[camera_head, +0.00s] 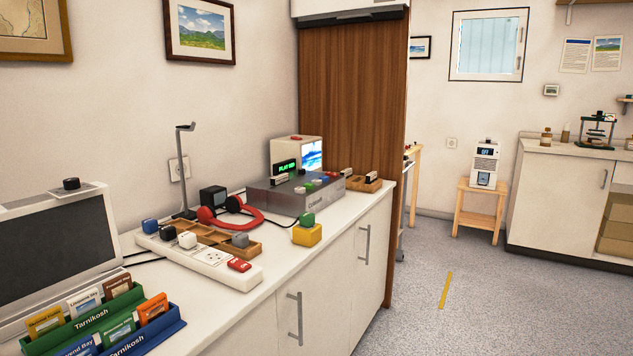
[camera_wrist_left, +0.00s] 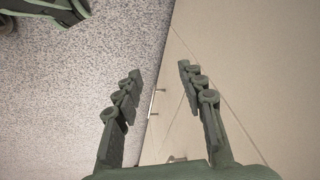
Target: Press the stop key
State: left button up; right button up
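A grey box-shaped device (camera_head: 287,201) stands on the white counter, toward its far end. Several small keys in red, green and white (camera_head: 311,183) sit on its top; their markings are too small to read, so I cannot tell which is the stop key. A small display (camera_head: 286,167) with green letters, seemingly starting with "PLAY", stands behind it. My left gripper (camera_wrist_left: 157,74) shows only in the left wrist view. Its fingers are apart with nothing between them, in front of pale cabinet fronts and speckled floor.
On the counter (camera_head: 255,310), red headphones (camera_head: 249,218), a yellow block with a green top (camera_head: 307,235), a white power strip (camera_head: 211,262) and a wooden tray (camera_head: 254,247) stand nearer. A dark headphone stand (camera_head: 181,170) rises behind. Floor (camera_head: 430,320) to the right is open.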

jog(key=shift+w+r, duration=0.2)
jog(key=shift+w, duration=0.35)
grip_shut()
jog(key=shift+s, duration=0.1)
jog(key=shift+s+f, duration=0.1)
jog(key=shift+s, duration=0.15)
dwell(0.4)
